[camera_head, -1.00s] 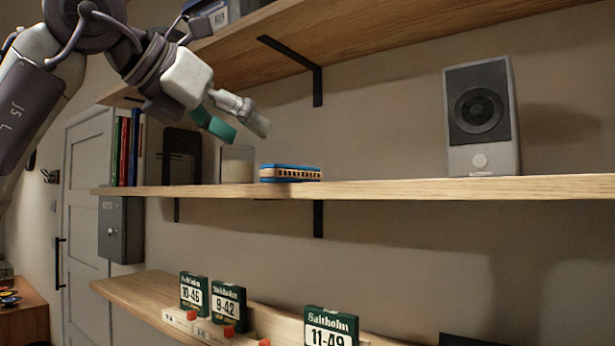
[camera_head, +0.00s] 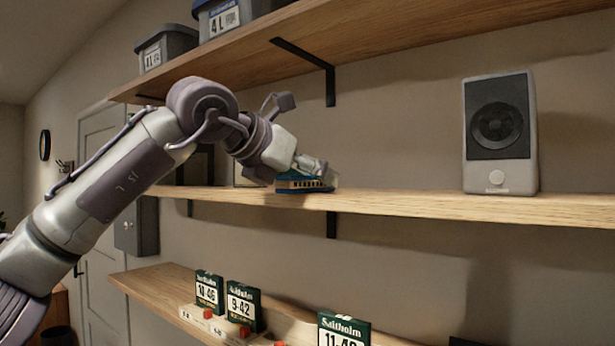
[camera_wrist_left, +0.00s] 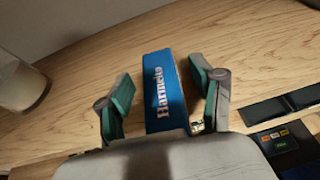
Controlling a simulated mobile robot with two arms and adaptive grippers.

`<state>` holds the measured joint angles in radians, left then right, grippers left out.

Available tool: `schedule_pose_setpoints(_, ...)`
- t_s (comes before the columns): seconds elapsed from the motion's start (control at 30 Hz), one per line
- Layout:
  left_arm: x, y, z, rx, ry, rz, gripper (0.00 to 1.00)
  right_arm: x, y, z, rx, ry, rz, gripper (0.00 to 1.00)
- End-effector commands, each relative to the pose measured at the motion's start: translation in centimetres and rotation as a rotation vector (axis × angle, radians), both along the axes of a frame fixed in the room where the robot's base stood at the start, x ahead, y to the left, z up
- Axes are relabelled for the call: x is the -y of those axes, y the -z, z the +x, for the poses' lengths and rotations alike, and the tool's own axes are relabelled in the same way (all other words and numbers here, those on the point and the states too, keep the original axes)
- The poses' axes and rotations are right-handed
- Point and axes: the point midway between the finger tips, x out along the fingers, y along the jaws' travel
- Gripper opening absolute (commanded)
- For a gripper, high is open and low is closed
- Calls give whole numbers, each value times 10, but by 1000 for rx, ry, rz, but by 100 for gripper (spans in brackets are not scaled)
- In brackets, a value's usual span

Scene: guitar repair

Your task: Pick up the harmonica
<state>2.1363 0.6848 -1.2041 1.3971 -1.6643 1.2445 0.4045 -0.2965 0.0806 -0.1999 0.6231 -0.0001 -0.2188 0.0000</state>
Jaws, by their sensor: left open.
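The harmonica (camera_head: 300,185) lies on the middle wooden shelf, below and left of the speaker. In the left wrist view it shows as a blue box shape (camera_wrist_left: 163,88) with white lettering. My left gripper (camera_head: 318,178) is at the harmonica in the head view and partly covers it. In the left wrist view the open fingers of my left gripper (camera_wrist_left: 160,95) stand on either side of the harmonica, with a gap visible on both sides. The harmonica's near end is hidden behind the gripper body. My right gripper is not in view.
A grey speaker (camera_head: 499,132) stands to the right on the same shelf (camera_head: 420,203). A glass (camera_wrist_left: 22,84) stands left of the harmonica in the wrist view. An upper shelf (camera_head: 400,35) with a black bracket (camera_head: 328,80) is overhead. Green string boxes (camera_head: 243,305) stand on the lower shelf.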

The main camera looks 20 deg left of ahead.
Motion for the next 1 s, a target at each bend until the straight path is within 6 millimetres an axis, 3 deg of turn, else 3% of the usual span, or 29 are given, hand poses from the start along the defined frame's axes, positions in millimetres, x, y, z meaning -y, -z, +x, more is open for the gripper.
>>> schedule_pose_setpoints(0.17,0,0,0,1,0,0,67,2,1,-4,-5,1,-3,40)
schedule_pose_setpoints(0.57,0,0,0,1,0,0,1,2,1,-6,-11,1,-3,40)
schedule_pose_setpoints(1.0,0,-11,0,3,-1,-3,0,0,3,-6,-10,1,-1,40)
